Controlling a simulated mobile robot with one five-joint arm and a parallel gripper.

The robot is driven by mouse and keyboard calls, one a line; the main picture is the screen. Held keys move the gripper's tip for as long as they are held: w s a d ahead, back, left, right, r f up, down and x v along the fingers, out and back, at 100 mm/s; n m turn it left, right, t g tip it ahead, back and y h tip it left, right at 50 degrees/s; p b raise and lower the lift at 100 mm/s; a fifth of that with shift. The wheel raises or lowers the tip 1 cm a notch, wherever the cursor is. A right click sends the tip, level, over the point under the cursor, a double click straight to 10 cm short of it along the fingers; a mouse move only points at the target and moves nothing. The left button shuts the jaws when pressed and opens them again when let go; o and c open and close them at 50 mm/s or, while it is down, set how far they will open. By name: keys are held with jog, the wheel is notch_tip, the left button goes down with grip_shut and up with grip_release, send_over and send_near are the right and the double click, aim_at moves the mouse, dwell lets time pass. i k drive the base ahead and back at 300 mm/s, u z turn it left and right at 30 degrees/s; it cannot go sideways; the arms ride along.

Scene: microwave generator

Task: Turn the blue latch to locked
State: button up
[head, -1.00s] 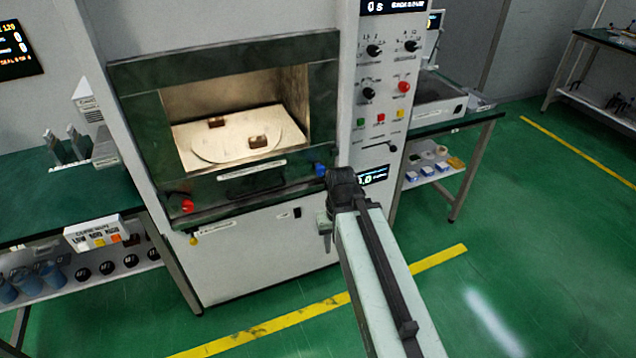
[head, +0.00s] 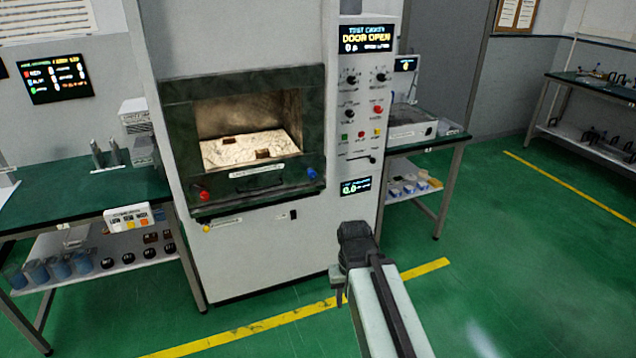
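The blue latch (head: 311,174) is a small blue knob at the lower right of the dark green door frame on the test cavity (head: 258,178). The cavity stands open and its lit interior shows. The display (head: 366,39) above reads "DOOR OPEN". My gripper (head: 340,284) is in front of the machine, below and to the right of the blue latch and apart from it. Its fingers are small and partly hidden by the wrist, so I cannot tell whether they are open or shut.
A red knob (head: 204,195) sits at the frame's lower left and a yellow one (head: 207,228) below it. The control panel (head: 362,110) is on the right. Side tables (head: 80,205) (head: 430,143) flank the machine. The green floor in front is clear.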

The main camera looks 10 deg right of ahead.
aim_at(313, 175)
jog(key=u, duration=0.25)
jog(key=i, duration=0.9)
jog(key=u, duration=2.05)
jog(key=k, duration=0.65)
jog(key=z, duration=0.65)
jog(key=i, duration=1)
jog(key=u, duration=0.05)
